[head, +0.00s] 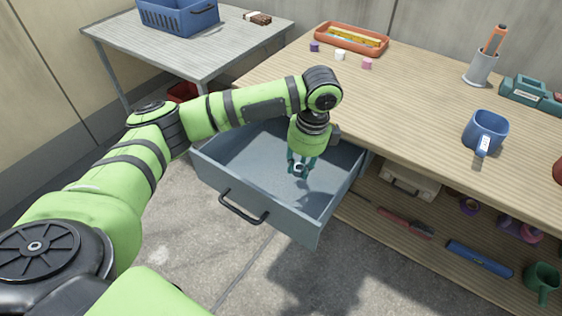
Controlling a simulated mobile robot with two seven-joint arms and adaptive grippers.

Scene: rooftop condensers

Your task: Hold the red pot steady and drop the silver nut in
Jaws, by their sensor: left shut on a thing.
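My left gripper (300,168) points down into the open grey-blue drawer (225,160). It is shut on a small silver thing, which looks like the silver nut (299,169). The nut is held over the inside of the drawer; its exact height above the drawer floor is hard to tell. A dark red rounded thing (558,171) is cut off by the right edge on the wooden bench; it may be the red pot. My right gripper is not in view.
The wooden bench (420,110) holds an orange tray (351,38), small blocks, a pen cup (481,69), a blue mug (485,131) and a green tool case (530,93). A lower shelf holds several items. A blue basket (178,17) stands on the grey table (130,40).

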